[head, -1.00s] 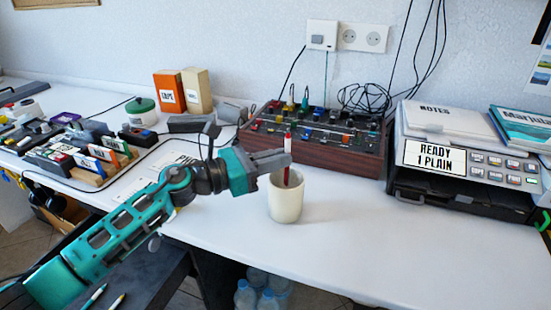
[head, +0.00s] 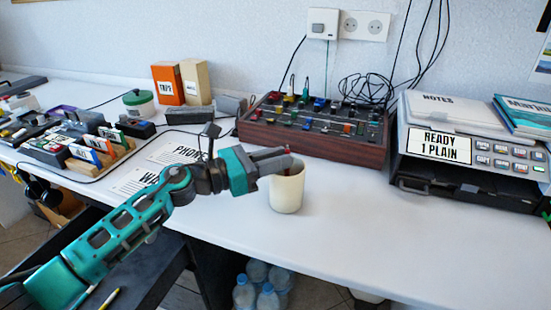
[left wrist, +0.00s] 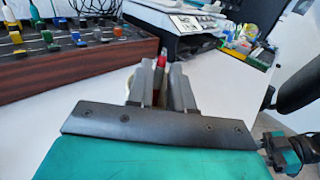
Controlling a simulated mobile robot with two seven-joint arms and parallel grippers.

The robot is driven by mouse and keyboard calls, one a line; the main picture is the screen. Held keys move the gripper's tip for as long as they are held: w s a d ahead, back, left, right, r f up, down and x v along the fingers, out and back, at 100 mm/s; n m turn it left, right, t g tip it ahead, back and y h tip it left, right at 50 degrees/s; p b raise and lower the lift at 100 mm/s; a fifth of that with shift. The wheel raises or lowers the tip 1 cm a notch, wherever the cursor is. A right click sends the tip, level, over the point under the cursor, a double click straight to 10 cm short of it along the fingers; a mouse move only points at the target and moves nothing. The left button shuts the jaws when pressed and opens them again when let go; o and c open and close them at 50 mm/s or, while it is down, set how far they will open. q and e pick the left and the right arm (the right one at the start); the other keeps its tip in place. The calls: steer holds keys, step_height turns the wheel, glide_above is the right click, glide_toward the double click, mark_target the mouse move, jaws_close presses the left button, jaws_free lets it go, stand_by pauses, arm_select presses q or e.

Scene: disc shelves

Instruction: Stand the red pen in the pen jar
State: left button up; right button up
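The cream pen jar (head: 287,192) stands upright on the white desk in the head view. My left gripper (head: 284,160) is at the jar's rim, reaching in from the left. In the left wrist view the red pen (left wrist: 161,62) stands roughly upright between the fingertips of my left gripper (left wrist: 160,85), which are slightly apart. In the head view only a small dark-red bit of the pen (head: 288,151) shows at the fingertips; its lower part is hidden by the jar and fingers.
A wooden mixer panel (head: 315,142) stands behind the jar and a printer (head: 465,150) to the right. Orange and cream boxes (head: 168,85) stand at the back left. The desk (head: 370,235) is clear right of the jar. A yellow pencil (head: 112,299) lies low at the left.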

arm_select(q)
steer(key=o, duration=0.3)
steer(key=v, duration=1.3)
stand_by(0.5)
